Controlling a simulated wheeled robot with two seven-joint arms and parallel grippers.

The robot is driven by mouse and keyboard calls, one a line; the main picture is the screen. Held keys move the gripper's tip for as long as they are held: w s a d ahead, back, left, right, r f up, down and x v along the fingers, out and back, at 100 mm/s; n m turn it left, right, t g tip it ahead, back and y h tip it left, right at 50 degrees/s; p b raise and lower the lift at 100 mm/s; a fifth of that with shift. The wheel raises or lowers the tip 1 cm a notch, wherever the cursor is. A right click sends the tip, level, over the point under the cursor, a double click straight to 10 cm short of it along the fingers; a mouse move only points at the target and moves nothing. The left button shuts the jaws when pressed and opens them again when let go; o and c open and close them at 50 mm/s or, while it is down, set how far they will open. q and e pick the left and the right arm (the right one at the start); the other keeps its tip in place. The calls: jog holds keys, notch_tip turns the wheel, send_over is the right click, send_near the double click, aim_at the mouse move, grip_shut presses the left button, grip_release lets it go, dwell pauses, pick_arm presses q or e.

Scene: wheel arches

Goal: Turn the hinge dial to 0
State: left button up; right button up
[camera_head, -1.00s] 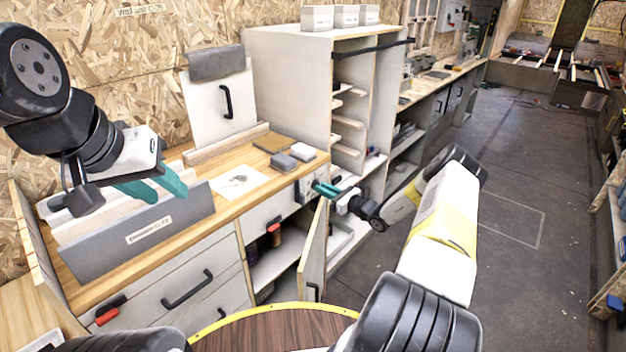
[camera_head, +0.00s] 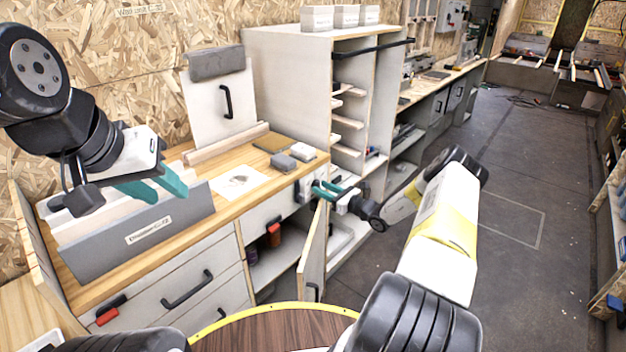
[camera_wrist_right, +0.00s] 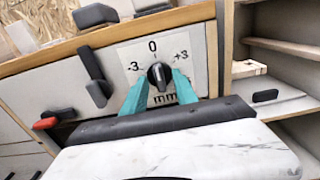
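The hinge dial (camera_wrist_right: 158,76) is a black knob with a white mark on a pale plate (camera_wrist_right: 130,56) labelled -3, 0, +3 and mm. Its white mark points up, close to the 0; the exact setting is hard to read. My right gripper (camera_wrist_right: 160,82) has its teal fingers on both sides of the knob and appears closed against it. In the head view my right gripper (camera_head: 318,189) is at the cabinet front, and its fingers hide most of the dial. My left gripper (camera_head: 160,187) is open and empty above the grey box at the left.
A cabinet door (camera_head: 313,254) stands open below the right gripper. A grey box (camera_head: 143,238) and small blocks (camera_head: 285,161) are on the wooden worktop (camera_head: 215,207). Tall shelving (camera_head: 290,90) stands right behind. A black handle (camera_wrist_right: 95,75) is left of the dial plate.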

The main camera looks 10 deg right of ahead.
jog(key=v, duration=0.7)
jog(key=shift+s+d, duration=0.25)
jog(key=shift+s, duration=0.1)
jog(key=s+a+r+n+g, duration=0.65)
jog(key=a+r+n, duration=0.2)
jog(key=r, duration=0.25)
jog(key=s+a+r+n+g, duration=0.5)
jog(key=s+a+r+n, duration=0.3)
jog(key=r, duration=0.4)
jog(key=s+d+r+n+t+h, duration=0.1)
jog(key=s+r+n+h, duration=0.3)
jog(key=s, duration=0.7)
jog(key=s+d+r+n+t+h, duration=0.2)
jog(key=s+r+n+h, duration=0.2)
jog(key=s+r+n, duration=0.4)
jog(key=s+r, duration=0.1)
jog(key=s, duration=0.3)
jog(key=shift+s+d+h, duration=0.2)
jog(key=shift+d+h, duration=0.2)
jog(key=shift+n+t, duration=0.25)
